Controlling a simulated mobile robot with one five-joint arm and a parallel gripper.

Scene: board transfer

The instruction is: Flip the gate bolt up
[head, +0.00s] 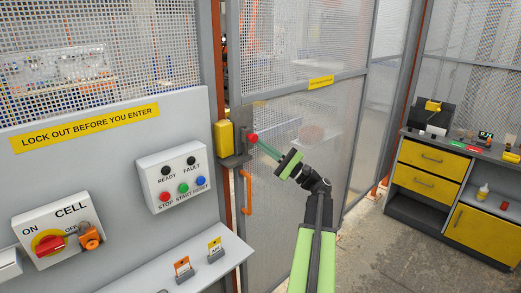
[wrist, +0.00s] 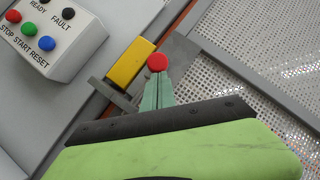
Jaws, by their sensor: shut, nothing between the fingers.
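The gate bolt shows as a red round knob (head: 253,138) on a grey bracket (head: 235,160), beside a yellow box (head: 224,138) at the gate's edge. In the wrist view the red knob (wrist: 157,62) sits right of the yellow box (wrist: 130,64). My gripper (head: 259,146) has its green fingers shut and empty, with the tips at the knob. In the wrist view the fingertips (wrist: 158,76) lie just below the knob and partly overlap its lower edge; I cannot tell whether they touch. The mesh gate (head: 300,125) looks closed against its post.
An orange handle (head: 246,192) is below the bolt on the gate. A button box (head: 178,177) and a cell switch with an orange padlock (head: 89,236) are on the left panel. A shelf (head: 180,272) holds small tags. A workbench (head: 455,150) stands at the right.

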